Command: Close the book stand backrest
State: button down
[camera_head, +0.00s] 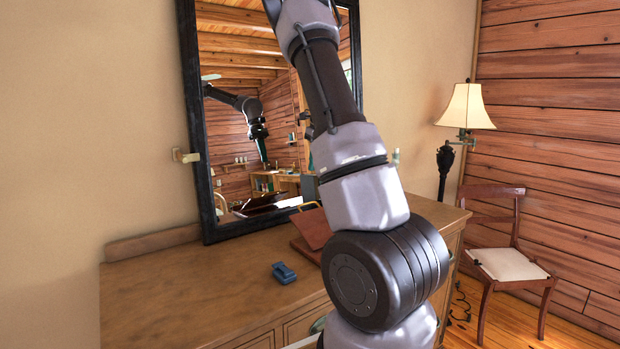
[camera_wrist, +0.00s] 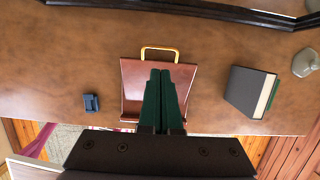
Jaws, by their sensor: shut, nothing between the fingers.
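The book stand (camera_head: 313,226) is reddish-brown wood on the dresser in front of the mirror. In the head view its panel looks raised and tilted, and my arm hides its right part. In the wrist view the stand (camera_wrist: 132,80) shows from above, with a brass loop (camera_wrist: 160,48) at its mirror-side edge and a ledge at the opposite edge. My gripper (camera_wrist: 160,72) has dark green fingers, shut and empty, overlapping the stand's middle in the wrist view. Contact cannot be told. In the head view the gripper shows only as a mirror reflection.
The dresser top (camera_head: 190,285) is clear at left. A small blue object (camera_head: 284,272) lies left of the stand. A dark book (camera_wrist: 247,91) lies right of it, with a pale rounded object (camera_wrist: 306,62) beyond. The black-framed mirror (camera_head: 197,120) stands behind. A lamp (camera_head: 466,108) and chair (camera_head: 508,262) are at right.

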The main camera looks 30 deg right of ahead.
send_near(302, 212)
jog(key=w+d+f, duration=0.3)
jog(key=w+f, duration=0.2)
jog(key=shift+w+d, duration=0.2)
jog(key=shift+w, duration=0.05)
jog(key=w+f+g, duration=0.1)
jog(key=f, duration=0.1)
jog(key=w+f+g, duration=0.1)
jog(key=f, duration=0.2)
jog(key=w+f, duration=0.1)
jog(key=f, duration=0.1)
jog(key=shift+w+a+f+g, duration=0.2)
jog(key=shift+f+g, duration=0.2)
jog(key=shift+w+a+f, duration=0.1)
jog(key=shift+f, duration=0.4)
notch_tip(302, 212, up, 11)
